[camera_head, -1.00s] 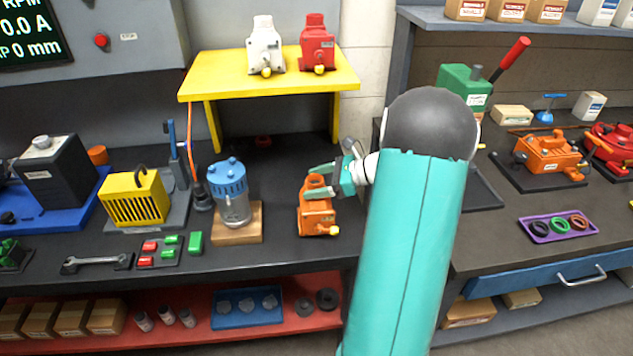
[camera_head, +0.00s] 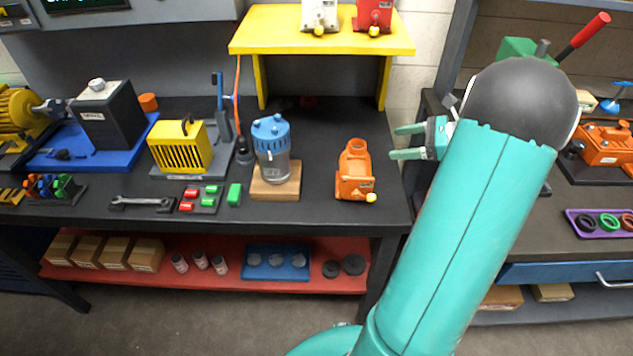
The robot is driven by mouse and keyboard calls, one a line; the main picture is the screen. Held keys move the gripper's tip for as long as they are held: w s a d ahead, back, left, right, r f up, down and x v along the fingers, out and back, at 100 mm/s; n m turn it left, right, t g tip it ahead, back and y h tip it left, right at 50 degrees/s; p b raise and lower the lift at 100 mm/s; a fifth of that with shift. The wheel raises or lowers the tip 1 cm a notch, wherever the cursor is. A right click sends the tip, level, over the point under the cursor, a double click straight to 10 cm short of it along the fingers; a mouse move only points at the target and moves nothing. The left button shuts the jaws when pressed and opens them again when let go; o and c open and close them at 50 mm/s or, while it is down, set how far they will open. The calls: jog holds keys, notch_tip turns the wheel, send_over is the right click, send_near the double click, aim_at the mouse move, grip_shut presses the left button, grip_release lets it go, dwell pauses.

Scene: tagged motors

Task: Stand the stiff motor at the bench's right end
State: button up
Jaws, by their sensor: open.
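Several motors are in view, and I cannot tell from the picture which is the stiff one. An orange motor (camera_head: 355,173) stands upright on the dark bench (camera_head: 325,205) near its right end. A white motor (camera_head: 320,14) and a red motor (camera_head: 373,15) stand on the yellow shelf, cut by the top edge. A blue-topped grey motor (camera_head: 272,150) stands on a wooden block. My gripper (camera_head: 406,142) is open and empty, to the right of the orange motor and apart from it, with its fingers pointing left.
The yellow shelf (camera_head: 290,38) stands at the back of the bench. A yellow caged unit (camera_head: 180,147), a wrench (camera_head: 142,202) and red and green blocks (camera_head: 203,198) lie further left. A second bench with a purple tray (camera_head: 602,222) is at the right.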

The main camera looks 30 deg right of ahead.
jog(key=w+a+r+n+g, duration=0.1)
jog(key=a, duration=0.2)
jog(key=w+a+r+n+g, duration=0.1)
jog(key=a+n, duration=0.1)
jog(key=a, duration=0.2)
jog(key=a+r+n+g, duration=0.1)
jog(key=a+n, duration=0.1)
jog(key=a, duration=0.2)
jog(key=shift+w+a+g, duration=0.1)
jog(key=shift+w+g, duration=0.2)
jog(key=shift+w, duration=0.1)
jog(key=s+a+r+n+h, duration=0.1)
jog(key=s+a+n+h, duration=0.1)
jog(key=a+n, duration=0.5)
jog(key=s+a+r+n+h, duration=0.2)
jog(key=s+a+n, duration=0.3)
jog(key=a+n, duration=0.3)
jog(key=s+a+r+n+g+h, duration=0.1)
jog(key=s+a+r+n+h, duration=0.1)
jog(key=s+a+n+h, duration=0.2)
jog(key=shift+s+a+n, duration=0.15)
jog(key=shift+a+n, duration=1.75)
jog(key=shift+a, duration=1.95)
